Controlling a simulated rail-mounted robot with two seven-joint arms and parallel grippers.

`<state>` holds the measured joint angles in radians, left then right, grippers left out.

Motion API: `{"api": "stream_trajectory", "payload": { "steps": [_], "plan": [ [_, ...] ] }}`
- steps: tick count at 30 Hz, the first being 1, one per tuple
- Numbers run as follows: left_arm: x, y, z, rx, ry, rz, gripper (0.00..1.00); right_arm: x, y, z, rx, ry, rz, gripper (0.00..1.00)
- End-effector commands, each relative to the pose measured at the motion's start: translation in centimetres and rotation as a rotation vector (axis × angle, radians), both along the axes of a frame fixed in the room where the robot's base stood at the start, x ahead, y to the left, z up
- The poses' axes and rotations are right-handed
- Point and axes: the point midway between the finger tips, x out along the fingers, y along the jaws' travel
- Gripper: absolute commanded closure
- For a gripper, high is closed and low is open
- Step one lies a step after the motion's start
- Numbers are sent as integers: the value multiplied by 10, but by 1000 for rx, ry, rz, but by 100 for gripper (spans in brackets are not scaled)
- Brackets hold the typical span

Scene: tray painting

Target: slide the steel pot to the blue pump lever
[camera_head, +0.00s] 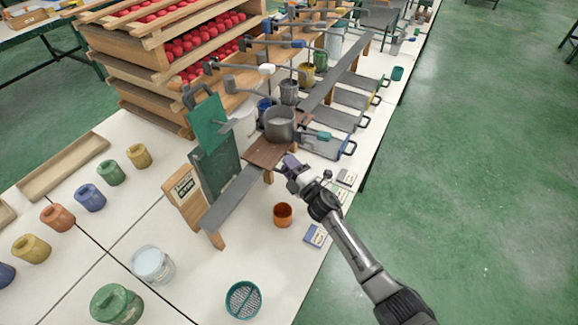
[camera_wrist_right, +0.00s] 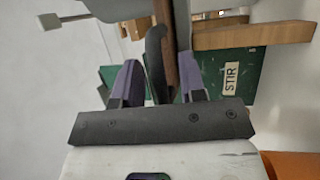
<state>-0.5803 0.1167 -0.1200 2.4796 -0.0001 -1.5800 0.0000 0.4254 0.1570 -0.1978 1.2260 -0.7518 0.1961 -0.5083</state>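The steel pot (camera_head: 279,122) stands upright on the brown board of the raised bench, with a pale surface visible inside. A pump lever with a blue end (camera_head: 298,44) is farther back along the row of levers. My right gripper (camera_head: 291,166) is just in front of the brown board, on the near side of the pot. In the right wrist view, its two purple fingers (camera_wrist_right: 160,75) are apart. A dark curved bar (camera_wrist_right: 155,55) lies between them, with gaps at its sides; I cannot tell whether it is the pot's handle. My left gripper is not in view.
A grey rail (camera_head: 336,72) runs back from the brown board (camera_head: 268,153). Green panels and a STIR sign (camera_head: 184,187) stand left of the pot. Trays with black handles (camera_head: 330,145) lie at right. An orange cup (camera_head: 283,214) is in front.

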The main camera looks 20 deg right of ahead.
Motion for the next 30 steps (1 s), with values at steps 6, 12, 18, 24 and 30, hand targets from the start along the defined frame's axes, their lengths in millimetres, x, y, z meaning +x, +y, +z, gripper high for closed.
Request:
{"api": "stream_trajectory", "payload": {
  "steps": [6, 12, 18, 24, 30],
  "plan": [
    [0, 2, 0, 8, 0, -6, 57, 1, 0, 0, 0, 0, 0, 62],
    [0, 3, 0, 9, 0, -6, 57, 0, 0, 0, 0, 0, 0, 77],
    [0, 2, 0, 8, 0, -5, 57, 0, 0, 0, 1, 0, 0, 96],
    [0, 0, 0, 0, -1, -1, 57, 0, 0, 0, 1, 0, 0, 100],
    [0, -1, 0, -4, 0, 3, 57, 0, 0, 0, 0, 0, -1, 100]
  ]
}}
